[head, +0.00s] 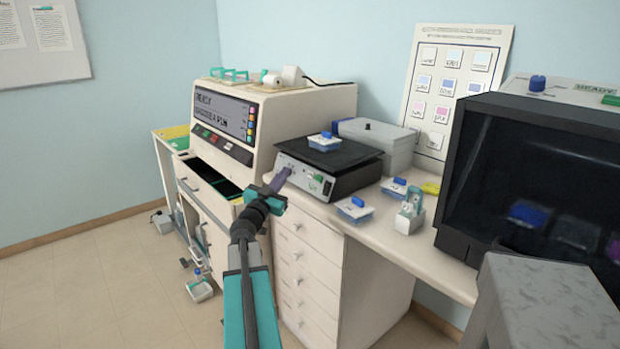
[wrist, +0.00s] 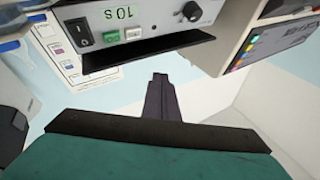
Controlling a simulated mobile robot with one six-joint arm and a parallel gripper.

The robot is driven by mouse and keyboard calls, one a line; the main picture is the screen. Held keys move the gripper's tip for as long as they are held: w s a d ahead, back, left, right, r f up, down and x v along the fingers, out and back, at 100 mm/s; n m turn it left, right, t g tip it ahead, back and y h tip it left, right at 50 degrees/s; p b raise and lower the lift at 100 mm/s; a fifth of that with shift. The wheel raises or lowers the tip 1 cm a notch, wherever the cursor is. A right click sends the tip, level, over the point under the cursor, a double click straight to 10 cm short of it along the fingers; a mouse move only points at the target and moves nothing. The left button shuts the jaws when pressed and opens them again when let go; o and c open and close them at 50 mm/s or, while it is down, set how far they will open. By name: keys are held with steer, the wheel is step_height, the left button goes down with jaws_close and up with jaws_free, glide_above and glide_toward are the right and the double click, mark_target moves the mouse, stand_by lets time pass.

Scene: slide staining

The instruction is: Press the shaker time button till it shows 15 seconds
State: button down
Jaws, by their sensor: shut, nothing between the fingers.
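The shaker (head: 345,182) stands on the bench with a black platform (head: 352,158) on top. In the wrist view the fingertips (wrist: 160,77) appear apart from the buttons. Which button sets time is not legible.
A blue-lidded dish (head: 324,143) sits on the platform. More dishes (head: 355,210) and a small bottle holder (head: 410,212) stand to the right. A large stainer (head: 262,115) stands left, above an open drawer (head: 215,182). A dark-windowed cabinet (head: 535,175) is far right.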

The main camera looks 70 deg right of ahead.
mark_target(311, 175)
steer(key=s+d+f+b, duration=0.3)
steer(key=s+d, duration=0.1)
steer(key=d, duration=0.2)
steer(key=shift+b, duration=0.4)
steer(key=shift+s+d, duration=0.1)
steer(key=shift+d, duration=0.1)
stand_by(2.0)
steer(key=shift+s+d+f, duration=0.1)
steer(key=shift+s+d, duration=0.05)
steer(key=shift+d, duration=0.05)
steer(key=shift+s+d+f+p, duration=0.15)
steer(key=shift+s+d+p, duration=0.05)
steer(key=shift+d+p, duration=0.1)
stand_by(1.1)
steer(key=shift+a, duration=0.15)
steer(key=shift+w+a+r+p, duration=0.35)
steer(key=shift+a+p, duration=0.15)
steer(key=shift+p, duration=0.3)
steer(key=shift+w, duration=0.1)
